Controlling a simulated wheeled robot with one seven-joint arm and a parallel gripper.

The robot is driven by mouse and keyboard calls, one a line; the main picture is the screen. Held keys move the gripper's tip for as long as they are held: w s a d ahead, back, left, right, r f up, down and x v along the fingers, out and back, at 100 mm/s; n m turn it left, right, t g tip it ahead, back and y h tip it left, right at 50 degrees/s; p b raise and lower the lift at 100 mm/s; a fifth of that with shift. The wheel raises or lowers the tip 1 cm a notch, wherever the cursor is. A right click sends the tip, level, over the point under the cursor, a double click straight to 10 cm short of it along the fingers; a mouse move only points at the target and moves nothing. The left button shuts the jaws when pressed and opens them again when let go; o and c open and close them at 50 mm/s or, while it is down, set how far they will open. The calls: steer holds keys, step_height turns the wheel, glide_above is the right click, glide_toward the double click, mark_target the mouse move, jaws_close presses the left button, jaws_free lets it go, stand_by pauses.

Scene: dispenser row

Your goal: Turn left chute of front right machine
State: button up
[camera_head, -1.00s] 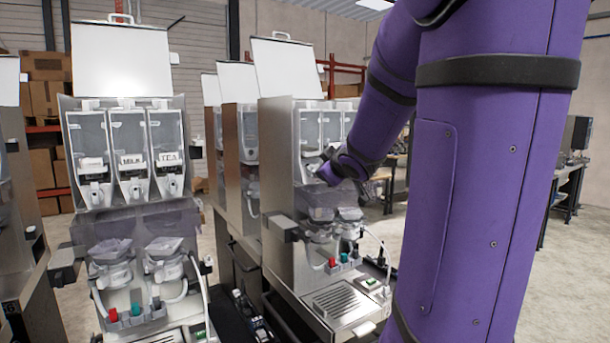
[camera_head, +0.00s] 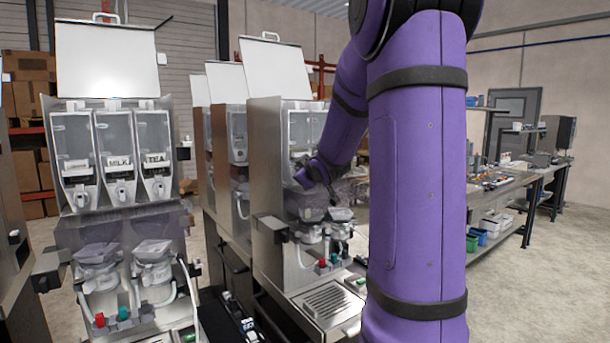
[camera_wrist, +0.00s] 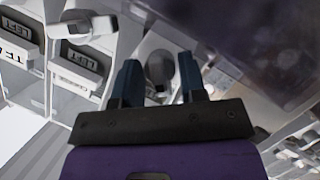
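The front right machine (camera_head: 268,165) stands mid-picture in the head view, a steel dispenser with clear canisters and a raised white lid. My gripper (camera_wrist: 160,82) is at its front, below the canisters; in the head view my wrist and arm hide part of that front. In the wrist view the two dark blue fingers are apart and open. A grey-white rounded chute (camera_wrist: 160,68) shows between the fingertips, with a gap visible on each side. I cannot tell whether either finger touches it, nor which way its outlet points.
White knobs and label plates (camera_wrist: 75,62) lie left of the fingers in the wrist view. A translucent dark cover (camera_wrist: 250,40) is close on the right. Another machine (camera_head: 120,190) stands left in the head view. A workbench (camera_head: 510,190) is at the right; open floor lies before it.

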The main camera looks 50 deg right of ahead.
steer(key=c, duration=0.6)
steer(key=shift+d+m+y, duration=0.15)
steer(key=shift+m+y, duration=0.85)
steer(key=shift+m, duration=0.4)
steer(key=shift+m+y, duration=0.7)
steer(key=shift+m, duration=0.3)
